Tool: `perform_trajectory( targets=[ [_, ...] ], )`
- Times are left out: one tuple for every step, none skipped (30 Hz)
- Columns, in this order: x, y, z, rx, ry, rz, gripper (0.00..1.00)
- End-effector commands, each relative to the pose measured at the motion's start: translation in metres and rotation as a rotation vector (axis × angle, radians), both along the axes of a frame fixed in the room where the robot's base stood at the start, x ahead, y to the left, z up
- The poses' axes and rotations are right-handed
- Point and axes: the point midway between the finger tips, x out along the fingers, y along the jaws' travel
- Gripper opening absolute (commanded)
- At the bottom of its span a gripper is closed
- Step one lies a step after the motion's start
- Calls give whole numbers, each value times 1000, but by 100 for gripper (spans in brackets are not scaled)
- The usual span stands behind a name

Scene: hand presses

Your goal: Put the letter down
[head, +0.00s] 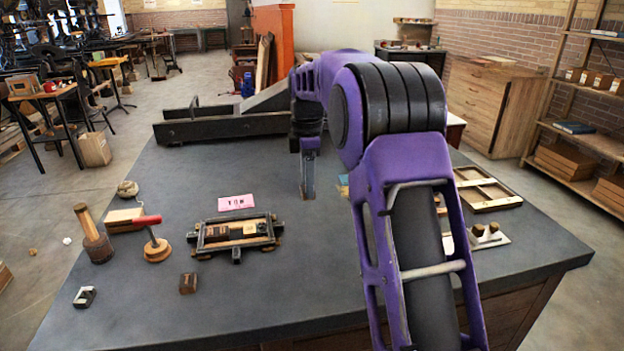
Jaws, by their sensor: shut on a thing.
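My gripper (308,190) points straight down over the right-middle of the dark table, right of the pink card. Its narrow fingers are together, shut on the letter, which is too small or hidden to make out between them. I cannot tell whether the fingertips touch the table. A dark wooden frame (212,250) lies in front and to the left, with a few letter blocks (240,231) inside. A loose brown block (188,283) sits in front of the frame.
A wooden mallet (95,240), a red-handled roller-like tool (155,245) and a small metal piece (84,297) stand at left. A long black press bed (215,128) lies behind. A wooden frame (483,207) lies at right, partly behind my arm. The front middle is clear.

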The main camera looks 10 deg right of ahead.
Motion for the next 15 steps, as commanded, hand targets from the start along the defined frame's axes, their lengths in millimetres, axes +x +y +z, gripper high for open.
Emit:
perform_trajectory(
  targets=[
    [-1, 0, -9, 0, 4, 0, 4],
    [-1, 0, -15, 0, 4, 0, 4],
    [-1, 0, -22, -1, 4, 0, 4],
    [-1, 0, -27, -1, 5, 0, 4],
    [-1, 0, -32, -1, 4, 0, 4],
    [-1, 0, -38, -1, 4, 0, 4],
    [-1, 0, -41, -1, 3, 0, 4],
    [0, 0, -44, -1, 2, 0, 4],
    [-1, 0, -47, -1, 3, 0, 4],
    [-1, 0, -48, -1, 3, 0, 4],
    [-1, 0, -50, -1, 3, 0, 4],
    [-1, 0, -53, -1, 3, 1, 4],
    [0, 0, -56, 0, 3, 1, 4],
    [0, 0, -60, 0, 3, 1, 4],
    [-1, 0, -67, 0, 4, 1, 4]
  ],
)
